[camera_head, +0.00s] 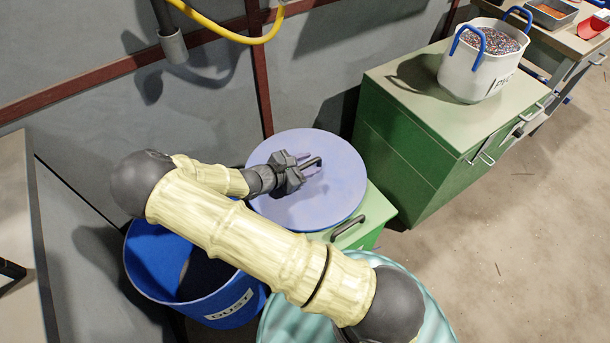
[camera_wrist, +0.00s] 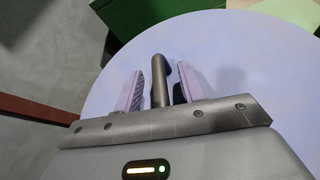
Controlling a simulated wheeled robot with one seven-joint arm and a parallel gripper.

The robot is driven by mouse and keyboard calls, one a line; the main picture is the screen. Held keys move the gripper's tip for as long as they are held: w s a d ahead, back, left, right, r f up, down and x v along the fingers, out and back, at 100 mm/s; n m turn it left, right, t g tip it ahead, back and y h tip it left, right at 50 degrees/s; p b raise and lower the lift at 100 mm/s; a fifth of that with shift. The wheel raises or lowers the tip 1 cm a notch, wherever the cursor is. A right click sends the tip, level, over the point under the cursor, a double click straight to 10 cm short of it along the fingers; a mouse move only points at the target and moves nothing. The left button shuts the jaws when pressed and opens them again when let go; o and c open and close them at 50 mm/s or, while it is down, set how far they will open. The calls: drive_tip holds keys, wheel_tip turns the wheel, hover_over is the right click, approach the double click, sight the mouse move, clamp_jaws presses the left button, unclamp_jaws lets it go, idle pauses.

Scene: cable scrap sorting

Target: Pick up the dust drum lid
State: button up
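The dust drum lid (camera_head: 335,200) is a round, pale blue-violet disc with a dark bar handle (camera_wrist: 159,82). It lies flat on a low green cabinet (camera_head: 372,212), beside the open blue drum (camera_head: 222,300) marked DUST. My gripper (camera_head: 304,166) is at the lid's handle. In the wrist view, my gripper (camera_wrist: 160,74) is open, with one finger on each side of the handle and small gaps showing. The lid (camera_wrist: 245,60) fills much of that view. The lower part of the handle is hidden behind the gripper body.
A taller green cabinet (camera_head: 405,165) stands to the right, carrying a white tub (camera_head: 478,75) of scraps with blue handles. A teal drum (camera_head: 425,300) is below my arm. A grey wall (camera_head: 330,70) with red rails is behind. Open floor lies at right.

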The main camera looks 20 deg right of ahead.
sight(308, 163)
idle(0.3)
clamp_jaws()
drive_tip(key=shift+r, duration=0.1)
wheel_tip(308, 163, up, 10)
drive_tip(key=p, duration=0.3)
drive_tip(key=shift+s, duration=0.1)
idle(0.8)
drive_tip(key=shift+s+a+f+n+t+y, duration=0.15)
drive_tip(key=shift+s+f+n+t+y, duration=0.2)
drive_tip(key=shift+f+n+t, duration=0.25)
drive_tip(key=shift+s+a+f+n+t+y, duration=0.1)
drive_tip(key=shift+s+f+n+t+y, duration=0.3)
drive_tip(key=shift+f, duration=0.35)
drive_tip(key=shift+s+a+f+n+t+y, duration=0.15)
drive_tip(key=shift+s+f+n+t+y, duration=0.15)
drive_tip(key=shift+f+n+t, duration=0.3)
